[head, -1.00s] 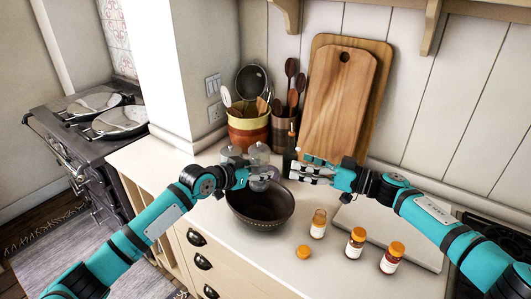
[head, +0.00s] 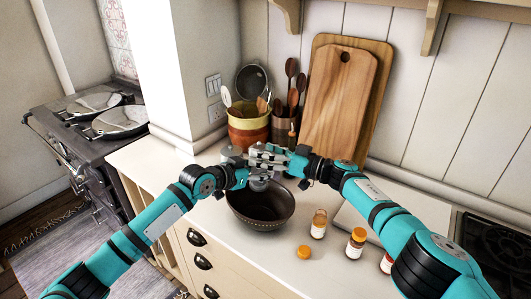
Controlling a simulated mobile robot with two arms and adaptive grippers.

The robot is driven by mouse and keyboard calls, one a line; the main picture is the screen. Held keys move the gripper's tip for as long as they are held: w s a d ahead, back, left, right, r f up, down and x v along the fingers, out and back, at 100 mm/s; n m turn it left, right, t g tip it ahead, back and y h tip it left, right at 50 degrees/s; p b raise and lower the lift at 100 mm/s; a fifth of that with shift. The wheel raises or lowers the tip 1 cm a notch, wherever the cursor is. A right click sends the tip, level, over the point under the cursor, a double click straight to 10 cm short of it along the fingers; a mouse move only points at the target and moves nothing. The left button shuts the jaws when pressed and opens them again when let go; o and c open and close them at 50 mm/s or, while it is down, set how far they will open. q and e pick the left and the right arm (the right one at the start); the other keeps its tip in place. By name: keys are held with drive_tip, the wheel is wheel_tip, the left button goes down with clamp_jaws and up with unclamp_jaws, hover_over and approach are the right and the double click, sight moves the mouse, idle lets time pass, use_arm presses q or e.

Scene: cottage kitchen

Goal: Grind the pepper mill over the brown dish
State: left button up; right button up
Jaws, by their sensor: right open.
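The brown dish (head: 262,220) is a dark round bowl on the pale counter. The pepper mill (head: 259,186) is mostly hidden by my grippers; its lower end shows above the dish's opening. My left gripper (head: 256,174) comes in from the left and appears shut on the mill's body, holding it over the dish. My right gripper (head: 264,156) is open, with its fingers reaching left around or beside the mill's top, just above the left gripper. I cannot tell whether its fingers touch the mill.
Several orange-lidded jars (head: 355,243) and a loose orange lid (head: 304,253) stand right of the dish. Utensil crocks (head: 249,130) and cutting boards (head: 336,105) line the wall behind. A pale board (head: 400,226) lies at right.

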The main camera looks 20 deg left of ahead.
drive_tip(key=c, duration=1.2)
drive_tip(key=shift+w+f+m+t, duration=0.1)
drive_tip(key=shift+m+t, duration=0.4)
drive_tip(key=shift+t, duration=0.1)
drive_tip(key=shift+s+m+t+h, duration=0.15)
drive_tip(key=shift+m+t+h, duration=0.25)
drive_tip(key=shift+t, duration=0.3)
drive_tip(key=shift+s+m+t+h, duration=0.15)
drive_tip(key=shift+m+t+h, duration=0.15)
drive_tip(key=shift+m+t, duration=0.3)
drive_tip(key=m+t+h, duration=0.2)
drive_tip(key=t, duration=0.1)
drive_tip(key=a+m+t+h, duration=0.1)
drive_tip(key=m+t+h, duration=0.1)
drive_tip(key=shift+s+r, duration=0.2)
drive_tip(key=shift+s, duration=0.2)
drive_tip(key=shift+t+h, duration=0.3)
drive_tip(key=shift+t, duration=0.1)
drive_tip(key=shift+d+m, duration=0.15)
drive_tip(key=shift+m, duration=0.15)
drive_tip(key=shift+w, duration=0.1)
